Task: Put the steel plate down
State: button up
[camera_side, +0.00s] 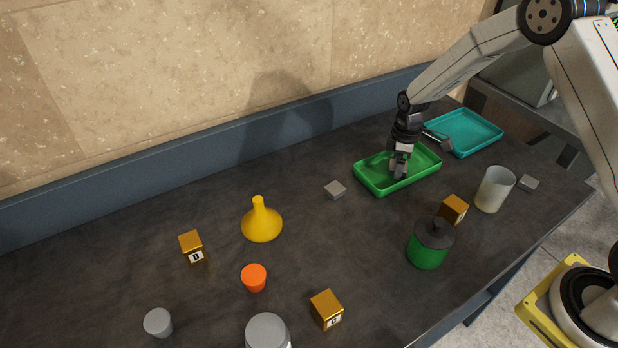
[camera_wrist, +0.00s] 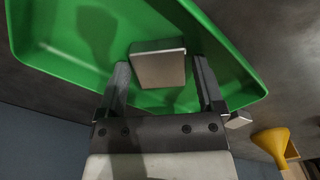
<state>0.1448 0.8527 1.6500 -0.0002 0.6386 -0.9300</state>
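The steel plate (camera_wrist: 158,64) is a small grey block in the wrist view, over the floor of the green tray (camera_side: 368,184). My gripper (camera_side: 399,172) points down inside that tray. In the wrist view its two fingers (camera_wrist: 163,78) stand on either side of the plate, with a narrow gap showing at each side, so it looks open. Whether the plate rests flat on the tray floor is hard to tell. In the side view the fingers mostly hide the plate.
A teal tray (camera_side: 466,131) lies behind the green one. Grey blocks (camera_side: 335,190) (camera_side: 528,183), a white cup (camera_side: 494,190), a gold cube (camera_side: 454,208) and a green bottle (camera_side: 429,246) stand nearby. A yellow funnel (camera_side: 261,222) and orange cup (camera_side: 254,278) are further left.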

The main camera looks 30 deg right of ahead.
jog(key=shift+o, duration=0.3)
jog(key=shift+r, duration=0.2)
notch_tip(320, 180, up, 12)
dwell(0.6)
dwell(0.5)
jog(key=s+a+m+t, duration=0.1)
jog(key=s+a+m, duration=0.2)
jog(key=s, duration=0.7)
jog(key=s+a+m+t, duration=0.1)
jog(key=s+a+m, duration=0.3)
jog(key=s, duration=0.6)
jog(key=shift+m+t, duration=0.3)
jog(key=shift+m, duration=0.7)
